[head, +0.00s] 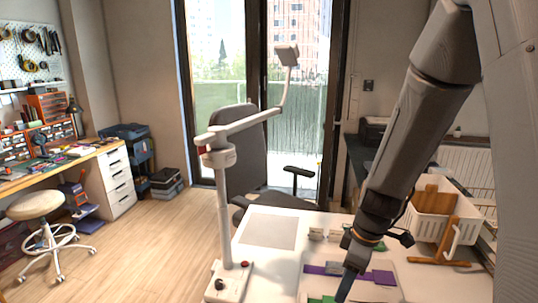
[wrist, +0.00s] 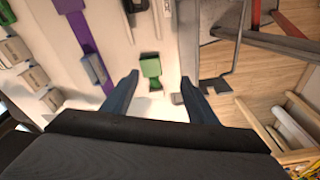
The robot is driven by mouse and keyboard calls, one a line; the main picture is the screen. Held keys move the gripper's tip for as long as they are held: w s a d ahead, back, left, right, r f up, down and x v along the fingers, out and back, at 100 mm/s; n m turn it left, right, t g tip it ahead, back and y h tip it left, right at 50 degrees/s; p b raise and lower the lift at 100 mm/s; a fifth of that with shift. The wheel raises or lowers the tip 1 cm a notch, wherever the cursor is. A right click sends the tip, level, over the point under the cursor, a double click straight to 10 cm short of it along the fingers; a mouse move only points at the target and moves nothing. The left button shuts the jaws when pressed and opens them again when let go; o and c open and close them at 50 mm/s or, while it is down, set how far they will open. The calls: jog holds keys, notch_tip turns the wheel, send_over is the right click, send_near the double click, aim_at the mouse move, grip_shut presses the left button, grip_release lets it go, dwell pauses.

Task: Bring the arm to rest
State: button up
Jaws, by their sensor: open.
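My gripper (wrist: 160,82) is open in the wrist view, its two dark blue fingers apart with nothing between them. In the head view my gripper (head: 346,284) hangs low over the white table (head: 262,262), at the end of my arm reaching down from the upper right. In the wrist view a green piece (wrist: 151,68) lies just beyond the fingertips. A purple strip (wrist: 86,40) runs to the left of it; a purple strip (head: 318,269) also shows in the head view. The left finger partly covers the table.
A white stand with a jointed arm (head: 225,200) rises from the table's left. A white bin (head: 437,205) and a wooden rack (head: 462,240) stand at the right. An office chair (head: 238,150) is behind the table.

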jog(key=s+r+m+h, duration=0.1)
jog(key=s+r+m, duration=0.6)
jog(key=m, duration=0.5)
jog(key=shift+s+t+h, duration=0.4)
jog(key=shift+s, duration=0.45)
